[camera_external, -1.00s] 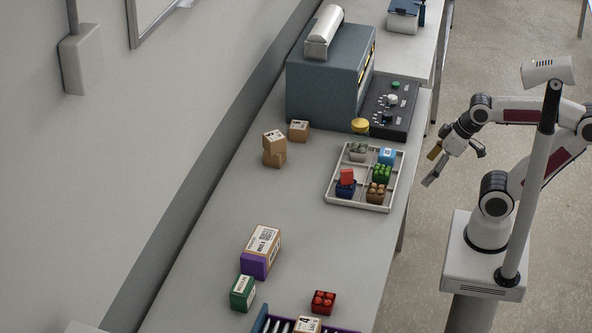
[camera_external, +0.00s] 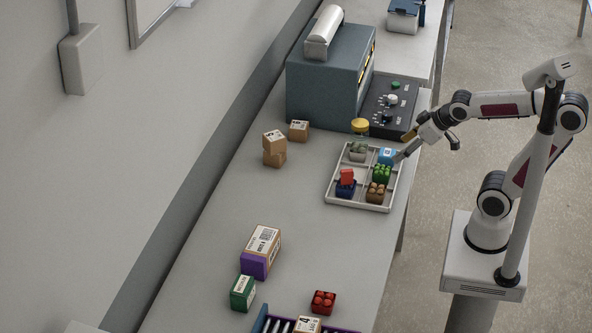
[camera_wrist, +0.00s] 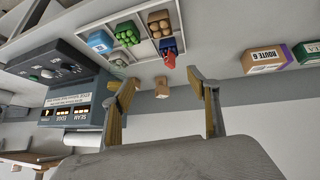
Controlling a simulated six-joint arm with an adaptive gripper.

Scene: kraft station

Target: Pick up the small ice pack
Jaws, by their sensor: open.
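The small ice pack looks to be the light blue block (camera_external: 387,156) with a white label, in the back right part of the divided tray (camera_external: 333,197). It also shows in the wrist view as a blue block (camera_wrist: 100,41) at the tray's left end.
The tray also holds green (camera_external: 382,174), brown (camera_external: 376,193), grey-green (camera_external: 358,151) and dark blue punnets, the last with a red block (camera_external: 347,176). Cardboard boxes (camera_external: 274,150) stand left; the table between is clear.

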